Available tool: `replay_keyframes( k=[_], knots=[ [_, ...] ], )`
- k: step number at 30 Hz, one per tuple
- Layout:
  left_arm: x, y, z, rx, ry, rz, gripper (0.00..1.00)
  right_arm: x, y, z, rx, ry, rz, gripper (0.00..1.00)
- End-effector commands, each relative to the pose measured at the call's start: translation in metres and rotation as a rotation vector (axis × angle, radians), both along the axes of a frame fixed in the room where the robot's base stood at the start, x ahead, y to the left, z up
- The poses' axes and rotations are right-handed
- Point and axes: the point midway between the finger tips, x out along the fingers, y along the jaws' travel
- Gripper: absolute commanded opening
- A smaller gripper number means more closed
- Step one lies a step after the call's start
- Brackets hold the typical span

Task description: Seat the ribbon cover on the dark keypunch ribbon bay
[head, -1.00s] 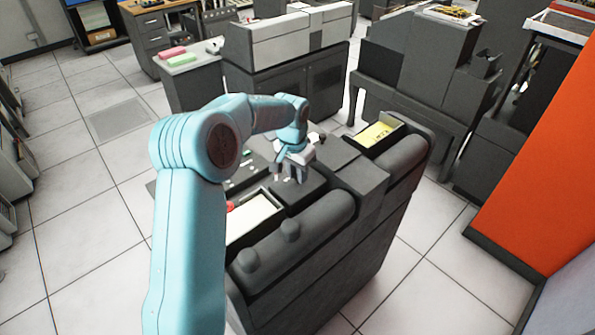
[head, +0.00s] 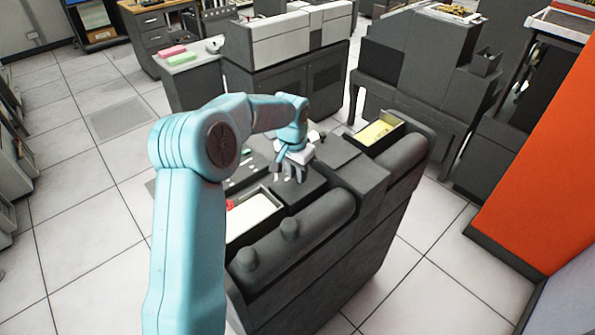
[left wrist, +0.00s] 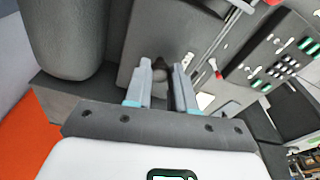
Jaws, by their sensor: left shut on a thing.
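The dark keypunch (head: 350,255) stands in the middle of the head view. My left gripper (head: 288,173) is over its top, pointing down, between the card trays. In the left wrist view my left gripper (left wrist: 161,88) is shut on a small dark knob (left wrist: 161,68) of the ribbon cover, a dark flat plate (left wrist: 150,32). The cover lies at or just above the keypunch top; I cannot tell whether it touches all round. The ribbon bay beneath is hidden by the cover and gripper. My right gripper is not in view.
A tray with pale cards (head: 255,214) is at the keypunch's near left and a tray with yellow cards (head: 378,132) at its far right. Rounded dark housings (head: 300,238) run along the front. Switches (left wrist: 284,58) show beside the cover. An orange panel (head: 545,170) stands right.

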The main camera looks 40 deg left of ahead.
Motion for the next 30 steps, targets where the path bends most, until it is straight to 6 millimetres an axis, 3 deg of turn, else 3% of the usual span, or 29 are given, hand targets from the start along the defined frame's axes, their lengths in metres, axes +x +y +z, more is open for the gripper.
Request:
replay_keyframes(
  k=[30],
  knots=[
    [0.0,0.0,-0.014,0.0,0.0,0.0,0.0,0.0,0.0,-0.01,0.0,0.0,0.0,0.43]
  ],
)
